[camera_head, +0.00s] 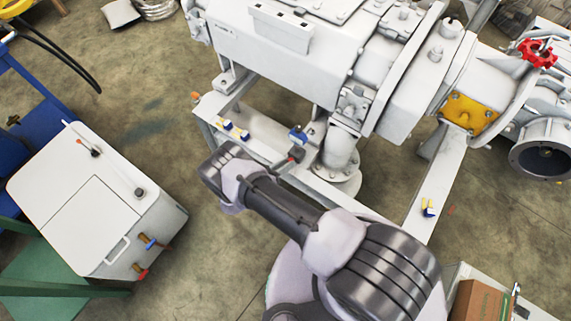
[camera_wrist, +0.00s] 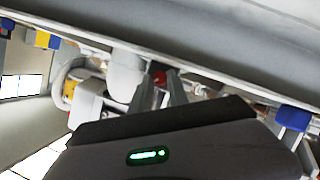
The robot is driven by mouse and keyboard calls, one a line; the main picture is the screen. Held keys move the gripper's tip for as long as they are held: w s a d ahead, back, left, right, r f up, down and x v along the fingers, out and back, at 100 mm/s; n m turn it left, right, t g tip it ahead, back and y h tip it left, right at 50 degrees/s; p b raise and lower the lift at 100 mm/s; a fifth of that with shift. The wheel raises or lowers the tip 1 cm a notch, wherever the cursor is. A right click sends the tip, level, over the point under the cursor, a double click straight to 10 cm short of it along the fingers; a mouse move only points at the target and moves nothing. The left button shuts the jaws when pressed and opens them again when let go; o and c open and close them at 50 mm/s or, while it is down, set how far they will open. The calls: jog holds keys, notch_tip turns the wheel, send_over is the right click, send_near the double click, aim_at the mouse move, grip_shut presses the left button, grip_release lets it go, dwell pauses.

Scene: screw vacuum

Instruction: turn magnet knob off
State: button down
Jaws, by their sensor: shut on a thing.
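A small red knob (camera_wrist: 158,77) shows between my fingertips in the wrist view, under the grey beam. In the head view my gripper (camera_head: 286,163) reaches the frame rail below the white vacuum pump (camera_head: 310,50). A dark piece with a little red (camera_head: 295,153) shows at its tip there. The knob is mostly covered by the fingers, so I cannot tell its turned position.
A blue-handled valve (camera_head: 298,135) sits close to my gripper. Blue-and-yellow parts (camera_head: 233,129) lie along the rail to the left. A white cabinet (camera_head: 75,205) stands at the left, a cardboard box (camera_head: 478,303) at the lower right. Floor between cabinet and frame is clear.

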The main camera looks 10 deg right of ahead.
jog(key=c, duration=1.3)
grip_release()
jog(key=shift+o, duration=0.2)
